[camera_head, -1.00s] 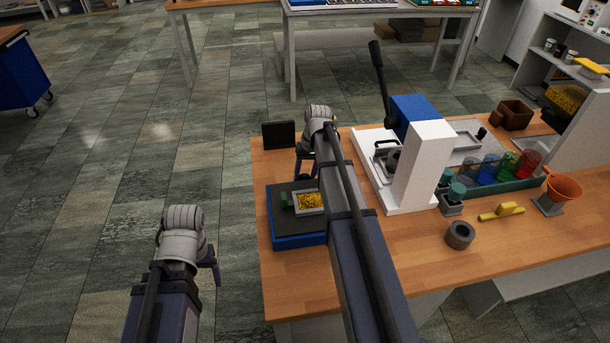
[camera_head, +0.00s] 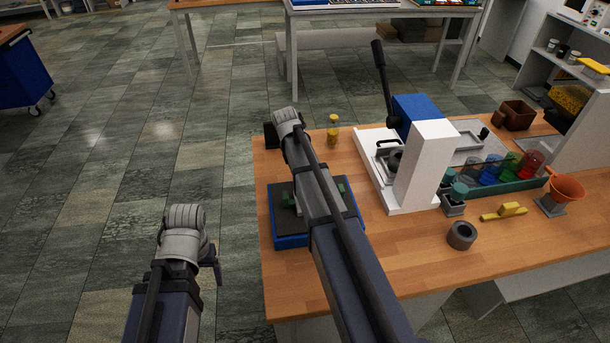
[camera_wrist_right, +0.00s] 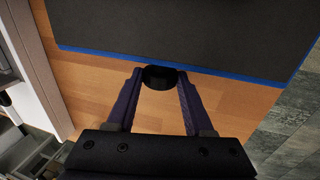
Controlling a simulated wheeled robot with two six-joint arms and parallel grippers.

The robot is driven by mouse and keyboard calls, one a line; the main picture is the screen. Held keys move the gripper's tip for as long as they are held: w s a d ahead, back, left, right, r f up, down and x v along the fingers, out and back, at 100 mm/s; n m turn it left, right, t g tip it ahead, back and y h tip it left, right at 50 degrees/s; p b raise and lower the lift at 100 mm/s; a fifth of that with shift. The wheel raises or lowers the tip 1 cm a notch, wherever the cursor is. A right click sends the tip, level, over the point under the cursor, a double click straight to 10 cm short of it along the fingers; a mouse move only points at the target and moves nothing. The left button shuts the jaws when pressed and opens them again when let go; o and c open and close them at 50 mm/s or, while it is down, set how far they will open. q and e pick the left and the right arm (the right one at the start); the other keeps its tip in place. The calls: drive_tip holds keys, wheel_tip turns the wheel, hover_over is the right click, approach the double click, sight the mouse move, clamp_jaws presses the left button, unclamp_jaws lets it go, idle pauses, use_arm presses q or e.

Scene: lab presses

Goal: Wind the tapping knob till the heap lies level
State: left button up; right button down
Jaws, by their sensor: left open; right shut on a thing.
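The tapping stand, a blue base with a dark top (camera_head: 280,208), stands at the table's left end. My right forearm crosses over it and hides the tray with the yellow heap; only green bits (camera_head: 343,188) show beside the arm. In the right wrist view, the stand's dark top with its blue edge (camera_wrist_right: 190,35) fills the upper part. My right gripper (camera_wrist_right: 160,80) is shut on the black tapping knob (camera_wrist_right: 160,76) at that edge. My left gripper (camera_head: 215,272) is open and empty, left of the table.
A white and blue press (camera_head: 420,165) with a tall lever stands to the right. A grey ring (camera_head: 461,236), coloured jars and an orange funnel (camera_head: 567,188) lie farther right. The front tabletop is clear.

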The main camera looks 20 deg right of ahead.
drive_tip(key=shift+c, duration=1.5)
unclamp_jaws()
drive_tip(key=shift+r, duration=0.1)
drive_tip(key=p+v, duration=0.7)
drive_tip(key=shift+r+p, duration=0.3)
